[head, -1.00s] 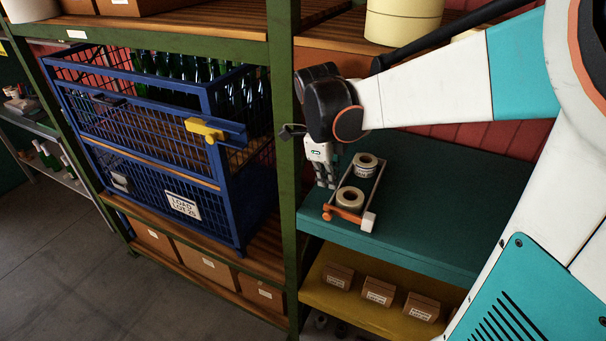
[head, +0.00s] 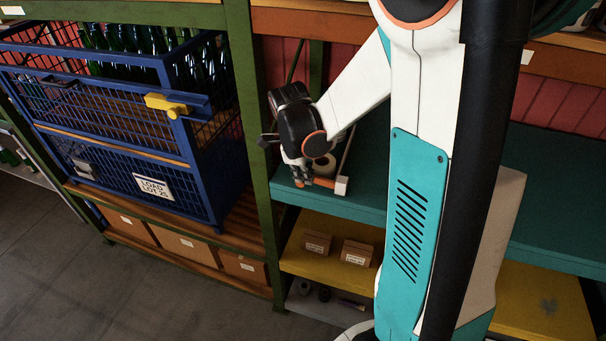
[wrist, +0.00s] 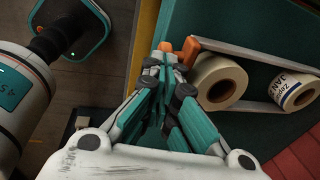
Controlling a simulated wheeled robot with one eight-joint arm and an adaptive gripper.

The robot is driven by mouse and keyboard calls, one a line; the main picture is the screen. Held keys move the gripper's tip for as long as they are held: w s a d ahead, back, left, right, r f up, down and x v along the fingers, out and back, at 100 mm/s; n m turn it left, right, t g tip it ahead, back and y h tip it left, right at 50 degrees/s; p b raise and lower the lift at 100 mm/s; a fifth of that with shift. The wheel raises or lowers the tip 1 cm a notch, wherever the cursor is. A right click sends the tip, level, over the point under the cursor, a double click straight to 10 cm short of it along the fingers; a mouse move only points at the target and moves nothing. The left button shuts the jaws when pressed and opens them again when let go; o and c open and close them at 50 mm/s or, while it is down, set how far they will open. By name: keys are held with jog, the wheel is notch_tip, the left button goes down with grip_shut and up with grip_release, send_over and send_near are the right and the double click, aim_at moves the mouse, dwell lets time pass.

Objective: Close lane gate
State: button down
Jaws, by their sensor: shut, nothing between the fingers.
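The lane is a narrow pale-railed rack (wrist: 240,49) on the teal shelf (head: 369,190), holding two tape rolls. The near roll (wrist: 219,82) and the labelled far roll (wrist: 295,92) lie between its rails in the wrist view. The gate also shows in the wrist view (wrist: 190,47). My gripper (wrist: 162,64) is shut and empty, its fingertips close to the gate. I cannot tell whether they touch it. My wrist hides much of the lane in the head view.
A blue wire crate (head: 130,155) of green bottles stands left, with a yellow latch (head: 166,104). A green upright (head: 254,120) separates it from the teal shelf. Small boxes (head: 357,252) sit on the yellow shelf below. The teal shelf is clear to the right.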

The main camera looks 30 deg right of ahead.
jog(key=shift+w+a+f+b, duration=0.1)
jog(key=shift+a+f+b, duration=0.05)
jog(key=shift+f+b, duration=0.85)
jog(key=shift+r, duration=0.1)
